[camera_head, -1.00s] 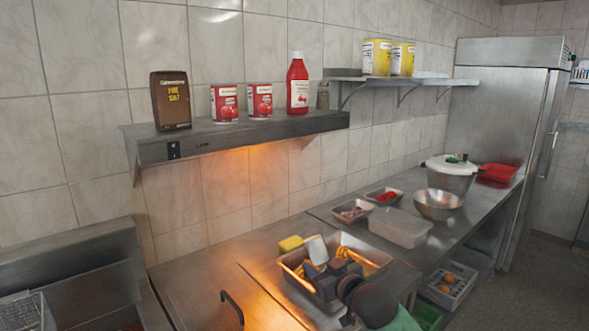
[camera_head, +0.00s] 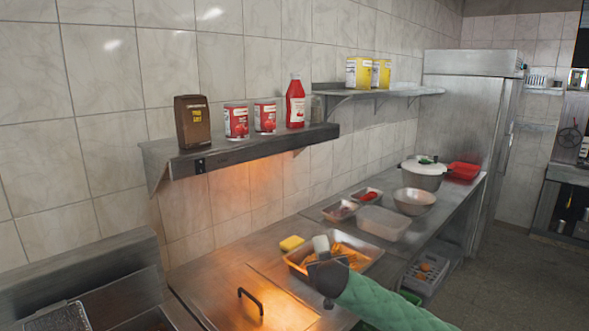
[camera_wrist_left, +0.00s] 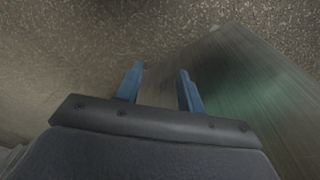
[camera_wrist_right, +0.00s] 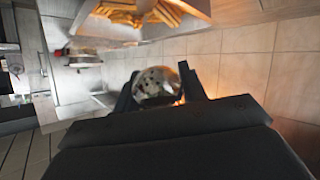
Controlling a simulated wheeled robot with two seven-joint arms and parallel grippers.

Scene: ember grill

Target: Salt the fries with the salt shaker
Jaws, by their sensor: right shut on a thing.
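The fries (camera_head: 352,252) lie in a metal pan on the counter, lit orange; they also show at the top of the right wrist view (camera_wrist_right: 165,12). My right gripper (camera_head: 322,258) is over the near-left part of the pan, shut on the salt shaker (camera_head: 321,244). In the right wrist view the shaker's holed metal top (camera_wrist_right: 157,86) shows between the fingers, and the picture is turned over. I cannot tell whether salt is falling. My left gripper (camera_wrist_left: 159,82) is open and empty, outside the head view.
A shelf (camera_head: 240,152) with cans and bottles hangs above. A handled lid (camera_head: 262,290) lies left of the pan.

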